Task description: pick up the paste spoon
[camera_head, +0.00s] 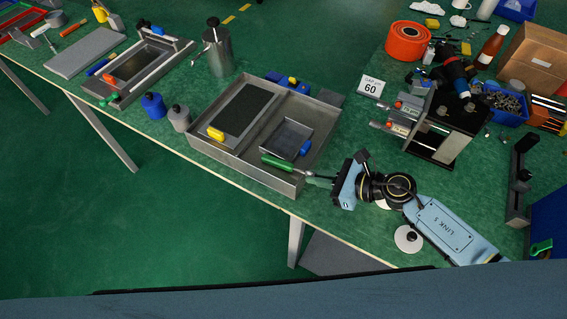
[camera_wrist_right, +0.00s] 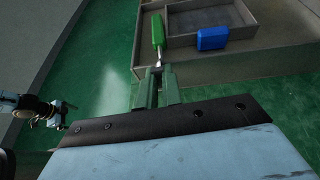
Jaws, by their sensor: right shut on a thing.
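The paste spoon, seen by its green handle (camera_head: 279,162), reaches over the right front wall of the grey two-part tray (camera_head: 228,166). My right gripper (camera_head: 318,180) is just outside that wall, shut on the spoon's thin neck. In the right wrist view the green handle (camera_wrist_right: 158,30) points away from my fingers (camera_wrist_right: 157,84), beside a blue block (camera_wrist_right: 212,38). The spoon's other end is hidden by the gripper. My left gripper (camera_wrist_right: 62,115) shows small at the left edge of the right wrist view, and its jaws are unclear.
The tray holds a smaller grey tray (camera_head: 284,138) and a yellow block (camera_head: 215,133). A press (camera_head: 438,130) and a sign reading 60 (camera_head: 371,87) stand to the right. A metal bottle (camera_head: 218,52) stands behind left. The bench's front edge is close to my right arm.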

